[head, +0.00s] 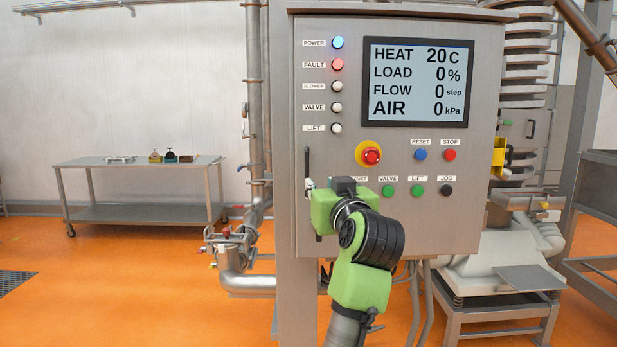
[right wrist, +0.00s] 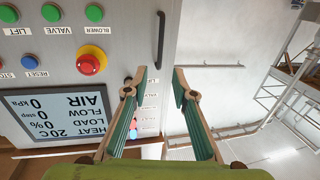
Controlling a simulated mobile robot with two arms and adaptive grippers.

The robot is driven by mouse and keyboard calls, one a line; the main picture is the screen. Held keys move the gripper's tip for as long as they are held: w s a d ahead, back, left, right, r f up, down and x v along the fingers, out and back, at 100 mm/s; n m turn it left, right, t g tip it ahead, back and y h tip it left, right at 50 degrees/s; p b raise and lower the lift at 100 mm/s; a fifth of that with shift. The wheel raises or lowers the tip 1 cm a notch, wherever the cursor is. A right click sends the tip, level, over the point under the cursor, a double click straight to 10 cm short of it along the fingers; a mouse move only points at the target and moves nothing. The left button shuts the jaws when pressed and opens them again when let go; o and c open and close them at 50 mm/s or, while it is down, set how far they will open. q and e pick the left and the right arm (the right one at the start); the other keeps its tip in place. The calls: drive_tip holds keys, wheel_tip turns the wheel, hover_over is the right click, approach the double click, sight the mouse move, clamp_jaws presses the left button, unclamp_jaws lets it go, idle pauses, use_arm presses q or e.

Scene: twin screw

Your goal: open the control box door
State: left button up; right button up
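The control box door (head: 400,225) is a grey metal panel facing me, and it looks shut. Its handle (head: 307,165) is a thin dark vertical bar near the door's left edge. My right gripper (head: 311,187) is at the lower part of the handle, partly hidden by my own green wrist. In the right wrist view, the picture is turned over. There the gripper (right wrist: 158,82) is open, with its fingers wide apart. The black handle (right wrist: 160,40) lies ahead, between the lines of the fingers, and nothing is held. My left gripper is not in view.
The door carries a screen (head: 418,82), lamps, coloured buttons and a red-yellow emergency stop (head: 370,154) right of the handle. Pipes (head: 254,100) run left of the box. A steel table (head: 140,165) stands at the far left, with open orange floor before it.

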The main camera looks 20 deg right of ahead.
sight(307, 171)
drive_tip(key=p+x, duration=0.3)
drive_tip(key=x, duration=1)
drive_tip(key=shift+w+d+f, duration=0.1)
drive_tip(key=shift+w, duration=0.25)
clamp_jaws()
